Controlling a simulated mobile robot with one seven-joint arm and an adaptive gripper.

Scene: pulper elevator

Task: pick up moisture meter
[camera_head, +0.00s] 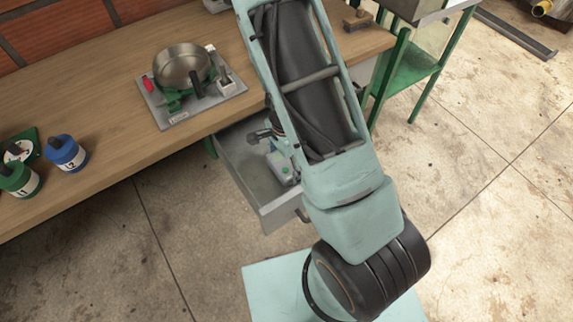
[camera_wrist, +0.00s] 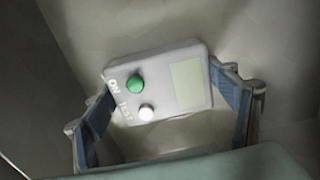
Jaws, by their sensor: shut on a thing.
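The moisture meter (camera_wrist: 160,88) is a light grey box with a green button, a white button, a pale screen and lettering "ON" and "TEST". It is in the open drawer (camera_head: 255,180), and a part of it also shows in the head view (camera_head: 283,172) beside my arm. My gripper (camera_wrist: 163,92) is shut on the meter, with one blue-padded finger at its left end and one at its right end. In the head view my arm hides most of the gripper. I cannot tell whether the meter still touches the drawer floor.
The wooden bench (camera_head: 110,100) stands above the drawer. On it are a metal bowl device (camera_head: 182,68) on a grey plate, a blue jar (camera_head: 66,153) and a green jar (camera_head: 18,178). The drawer walls surround the gripper closely. A green-framed stand (camera_head: 410,70) is at the upper right.

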